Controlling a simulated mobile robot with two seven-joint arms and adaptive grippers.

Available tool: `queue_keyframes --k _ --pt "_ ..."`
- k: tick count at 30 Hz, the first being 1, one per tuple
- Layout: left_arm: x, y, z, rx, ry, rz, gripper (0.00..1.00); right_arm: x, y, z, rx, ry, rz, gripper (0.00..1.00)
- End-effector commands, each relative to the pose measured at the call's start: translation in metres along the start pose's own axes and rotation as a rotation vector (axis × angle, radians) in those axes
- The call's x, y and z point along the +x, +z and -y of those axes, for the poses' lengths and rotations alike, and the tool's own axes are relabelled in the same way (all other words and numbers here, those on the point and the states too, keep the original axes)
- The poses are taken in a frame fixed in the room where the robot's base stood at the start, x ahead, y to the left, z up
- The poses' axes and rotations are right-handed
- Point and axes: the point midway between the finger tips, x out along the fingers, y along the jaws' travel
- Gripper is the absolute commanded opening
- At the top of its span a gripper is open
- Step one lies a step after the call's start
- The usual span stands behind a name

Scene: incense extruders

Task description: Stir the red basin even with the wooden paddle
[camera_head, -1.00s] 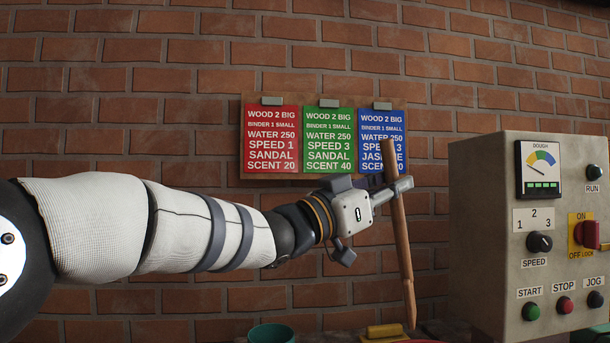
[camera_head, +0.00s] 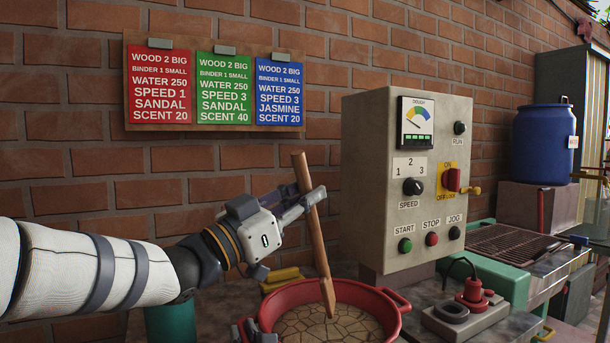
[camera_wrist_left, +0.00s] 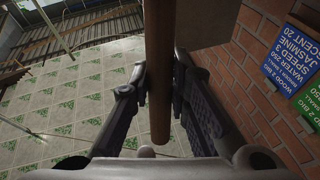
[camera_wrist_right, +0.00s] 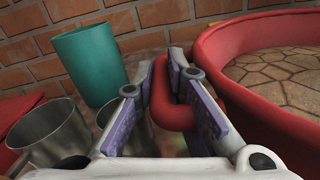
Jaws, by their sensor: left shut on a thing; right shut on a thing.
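The wooden paddle (camera_head: 316,238) is a long brown stick with a pointed lower end, leaning slightly in the head view. My left gripper (camera_head: 308,199) is shut on its upper part; the paddle also shows between the fingers in the left wrist view (camera_wrist_left: 158,60). The red basin (camera_head: 393,322) is at the bottom of the head view, holding a brown, cracked-looking mix (camera_head: 335,328). The paddle's tip is over the mix; I cannot tell if it touches. My right gripper (camera_wrist_right: 162,88) is shut on the basin's red side handle (camera_wrist_right: 172,112).
A control box (camera_head: 370,190) stands behind and right of the basin. A teal bucket (camera_wrist_right: 90,62) and metal cups (camera_wrist_right: 48,130) are left of the basin. A red-plugged socket block (camera_head: 465,315) is at right. Recipe cards (camera_head: 218,88) hang on the brick wall.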

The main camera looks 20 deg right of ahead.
Motion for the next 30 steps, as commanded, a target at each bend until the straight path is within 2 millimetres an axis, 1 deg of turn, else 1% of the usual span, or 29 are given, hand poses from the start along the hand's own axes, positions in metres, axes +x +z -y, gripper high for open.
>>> queue_keyframes --k 6,15,21,30 --pt "-0.008 0.025 -0.002 -0.002 -0.001 0.001 0.00 0.000 0.001 -0.001 0.000 0.001 0.001 0.00" --pt "-0.018 0.054 -0.006 -0.002 0.000 0.000 0.00 0.000 0.001 -0.001 0.000 0.002 0.002 0.00" --pt "-0.022 0.063 -0.006 0.000 -0.001 0.000 0.00 0.000 0.001 -0.001 0.000 0.002 0.002 0.00" --pt "-0.022 0.064 -0.006 0.000 0.000 0.000 0.00 0.000 0.001 -0.001 0.000 0.002 0.002 0.00"
